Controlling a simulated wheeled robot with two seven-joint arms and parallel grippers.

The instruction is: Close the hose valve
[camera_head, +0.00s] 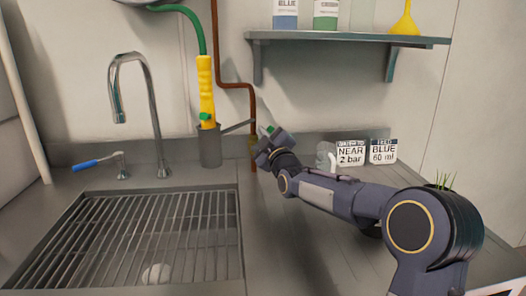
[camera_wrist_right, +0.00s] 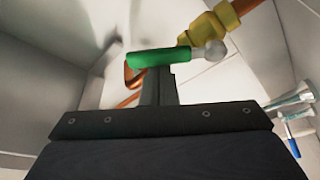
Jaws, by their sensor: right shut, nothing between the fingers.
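The hose valve has a green lever handle (camera_wrist_right: 160,57) and a yellow brass body (camera_wrist_right: 212,28), seen in the right wrist view. The handle lies roughly crosswise in that view, just beyond my fingertips. In the head view the brass body (camera_head: 253,146) sits low on the wall pipe, and the green handle (camera_head: 271,130) shows at my gripper. My right gripper (camera_head: 267,142) is shut and empty, also seen in the right wrist view (camera_wrist_right: 158,82). Its fingertips overlap the handle's lower edge in the picture; I cannot tell whether they touch. My left gripper is not in view.
A copper pipe (camera_head: 218,50) runs down the wall to the valve. A yellow hose nozzle (camera_head: 206,90) stands in a grey holder (camera_head: 210,148) to its left. A faucet (camera_head: 150,100) and grated sink (camera_head: 130,235) lie left. Two label cards (camera_head: 351,153) stand right, below a shelf (camera_head: 345,38).

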